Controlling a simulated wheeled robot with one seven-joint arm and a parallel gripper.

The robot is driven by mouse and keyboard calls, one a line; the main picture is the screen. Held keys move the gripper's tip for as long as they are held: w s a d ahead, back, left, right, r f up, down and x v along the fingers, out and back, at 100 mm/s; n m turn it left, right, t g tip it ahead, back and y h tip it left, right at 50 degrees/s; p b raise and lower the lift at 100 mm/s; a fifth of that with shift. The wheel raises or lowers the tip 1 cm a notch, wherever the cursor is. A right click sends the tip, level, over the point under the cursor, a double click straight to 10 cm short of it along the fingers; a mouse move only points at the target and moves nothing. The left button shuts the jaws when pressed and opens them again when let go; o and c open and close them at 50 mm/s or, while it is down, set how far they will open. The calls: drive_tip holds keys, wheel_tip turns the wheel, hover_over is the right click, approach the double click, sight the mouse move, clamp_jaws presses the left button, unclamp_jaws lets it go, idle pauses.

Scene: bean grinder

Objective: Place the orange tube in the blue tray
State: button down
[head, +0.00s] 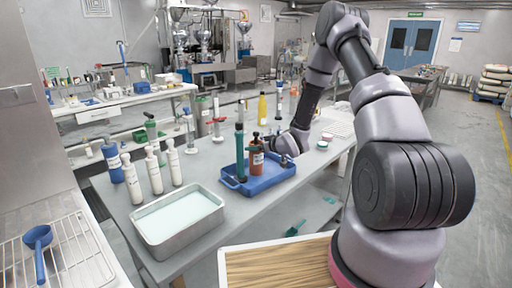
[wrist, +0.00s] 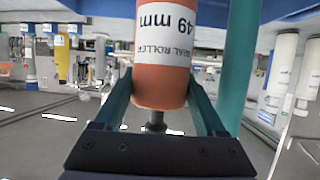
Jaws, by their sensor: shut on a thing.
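The orange tube (wrist: 158,85) has a white label and a dark stem. In the wrist view, my gripper (wrist: 157,92) has its two green fingers on either side of the tube, shut on it. In the head view the orange tube (head: 257,160) is upright within the outline of the blue tray (head: 262,184). Whether its base touches the tray floor is hard to tell. My gripper (head: 272,146) reaches it from the right. The tray's blue rim (wrist: 285,8) shows at the top of the upside-down wrist view.
A tall teal tube (head: 240,155) stands in the tray, left of the orange tube. A metal pan (head: 178,222) and several white bottles (head: 153,172) stand to the left on the grey table. A yellow bottle (head: 262,109) stands behind. The table's front right is clear.

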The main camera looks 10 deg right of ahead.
unclamp_jaws()
drive_tip(key=shift+r, duration=0.2)
drive_tip(key=v, duration=1.2)
drive_tip(key=s+d+r+m+g+h, duration=0.1)
drive_tip(key=s+d+r+m+h, duration=0.25)
drive_tip(key=r, duration=0.75)
drive_tip(key=s+d+r+m+g+h, duration=0.15)
drive_tip(key=s+d+r+h, duration=0.25)
drive_tip(key=r, duration=0.7)
drive_tip(key=s+a+r+m+y, duration=0.1)
drive_tip(key=s+a+r, duration=0.1)
drive_tip(key=s, duration=0.5)
drive_tip(key=s+a+r+m+g+y, duration=0.1)
drive_tip(key=s+r, duration=0.3)
drive_tip(key=s, duration=0.4)
drive_tip(key=s+a+r+m+g+y, duration=0.1)
drive_tip(key=s+a+r+m, duration=0.2)
drive_tip(key=s, duration=0.5)
drive_tip(key=shift+a+r, duration=0.2)
drive_tip(key=shift+r, duration=0.35)
